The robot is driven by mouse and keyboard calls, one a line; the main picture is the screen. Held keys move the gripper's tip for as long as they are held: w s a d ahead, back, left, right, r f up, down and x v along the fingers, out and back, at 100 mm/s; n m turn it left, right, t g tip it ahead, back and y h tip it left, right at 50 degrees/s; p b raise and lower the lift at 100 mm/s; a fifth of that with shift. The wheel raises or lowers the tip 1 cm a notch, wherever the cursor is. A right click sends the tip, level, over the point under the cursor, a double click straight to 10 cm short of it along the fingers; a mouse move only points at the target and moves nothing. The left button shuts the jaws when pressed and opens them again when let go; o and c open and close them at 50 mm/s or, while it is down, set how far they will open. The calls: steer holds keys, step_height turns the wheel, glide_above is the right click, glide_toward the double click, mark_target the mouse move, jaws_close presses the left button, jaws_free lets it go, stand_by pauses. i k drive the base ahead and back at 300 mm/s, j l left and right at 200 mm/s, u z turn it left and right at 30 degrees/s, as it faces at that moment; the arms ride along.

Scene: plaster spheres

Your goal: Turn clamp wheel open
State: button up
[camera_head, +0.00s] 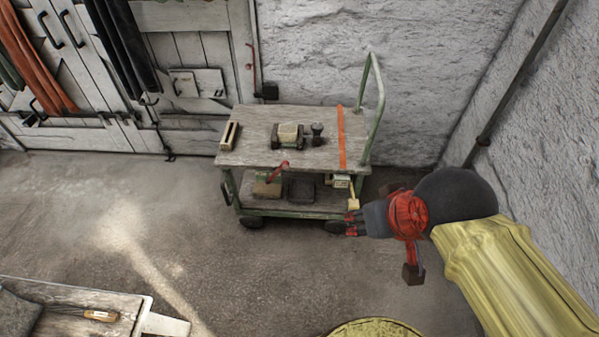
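A wooden-topped trolley (250,130) with a green frame stands against the back wall. A small pale metal piece (341,182) sits at its front right edge, below an orange strap (341,137). A red lever-like part (279,167) shows at the front edge, left of it. I cannot tell which of these, if any, is the clamp wheel. My gripper (350,223) is in front of the trolley's lower right corner, pointing left, with nothing visible held. A yellowish block-like part (354,202) shows just above the fingers; whether they touch is unclear. The fingers are too small to judge their opening.
On the trolley top are a slotted wooden block (229,136), a small device with a pale block (289,134) and a dark knob (317,133). A bench (70,300) stands lower left, a yellow round thing (375,328) at the bottom. The floor between is clear.

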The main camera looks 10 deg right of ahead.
mark_target(317, 127)
steer(key=i+j+z, duration=0.25)
steer(key=i+j, duration=0.25)
steer(key=j, duration=0.2)
steer(key=i+j+z, duration=0.3)
steer(key=i+j, duration=0.2)
steer(key=j, duration=0.3)
steer(key=i+j+z, duration=0.15)
steer(key=j, duration=0.25)
steer(key=i+j+z, duration=0.1)
steer(key=j, duration=0.35)
steer(key=i+j+z, duration=0.15)
steer(key=j, duration=0.35)
steer(key=i+j+z, duration=0.15)
steer(key=j, duration=0.35)
steer(key=i+l, duration=0.05)
steer(key=i, duration=0.05)
